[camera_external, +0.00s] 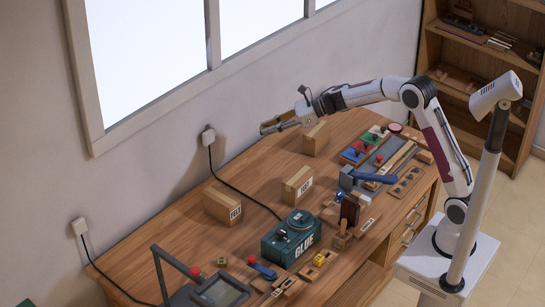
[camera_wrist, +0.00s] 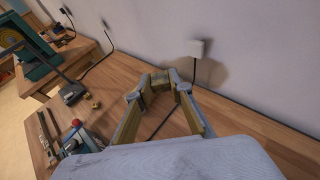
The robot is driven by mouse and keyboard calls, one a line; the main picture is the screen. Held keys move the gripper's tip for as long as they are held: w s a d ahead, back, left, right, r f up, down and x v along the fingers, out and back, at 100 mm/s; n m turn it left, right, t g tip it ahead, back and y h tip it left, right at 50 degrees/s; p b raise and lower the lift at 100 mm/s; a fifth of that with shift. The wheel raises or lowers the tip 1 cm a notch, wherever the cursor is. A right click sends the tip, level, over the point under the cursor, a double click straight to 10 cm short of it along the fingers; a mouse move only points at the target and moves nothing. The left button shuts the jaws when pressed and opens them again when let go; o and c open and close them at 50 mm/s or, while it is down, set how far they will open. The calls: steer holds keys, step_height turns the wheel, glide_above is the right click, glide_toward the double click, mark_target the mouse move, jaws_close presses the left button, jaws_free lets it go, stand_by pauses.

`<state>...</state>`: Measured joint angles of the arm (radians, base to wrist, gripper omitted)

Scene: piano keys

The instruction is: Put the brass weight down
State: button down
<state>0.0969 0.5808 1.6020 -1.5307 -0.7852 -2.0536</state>
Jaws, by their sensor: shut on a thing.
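My gripper (camera_external: 268,127) is raised above the back part of the wooden table, near the wall, left of the rearmost cardboard box. In the wrist view my gripper (camera_wrist: 160,84) has its two fingers closing in on a small brass-coloured piece, the brass weight (camera_wrist: 160,77), at their tips. The fingers hide much of it. In the external view the weight is too small to tell apart from the fingers. Bare tabletop shows below and around the fingertips.
Cardboard boxes stand on the table (camera_external: 165,235), one marked FEEL (camera_external: 222,206), one in the middle (camera_external: 297,185), one at the back (camera_external: 315,139). A green GLUE box (camera_external: 291,240) stands in front. A wall socket (camera_wrist: 195,48) has a cable running down. Table left of the boxes is clear.

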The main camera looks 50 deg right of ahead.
steer(key=s+a+f+n+g+y, duration=0.2)
steer(key=a+f+n, duration=0.15)
steer(key=a, duration=0.45)
steer(key=s+a+f+n+g+y, duration=0.1)
steer(key=s+a+f+n+g, duration=0.2)
steer(key=a, duration=0.5)
steer(key=n+g+y, duration=0.1)
steer(key=n+g, duration=0.2)
steer(key=g, duration=0.2)
glide_above(246, 245)
step_height(246, 245, down, 10)
steer(key=shift+r, duration=0.15)
steer(key=shift+w+a, duration=0.1)
steer(key=shift+f, duration=3.1)
steer(key=shift+f, duration=1.85)
steer(key=shift+f, duration=0.65)
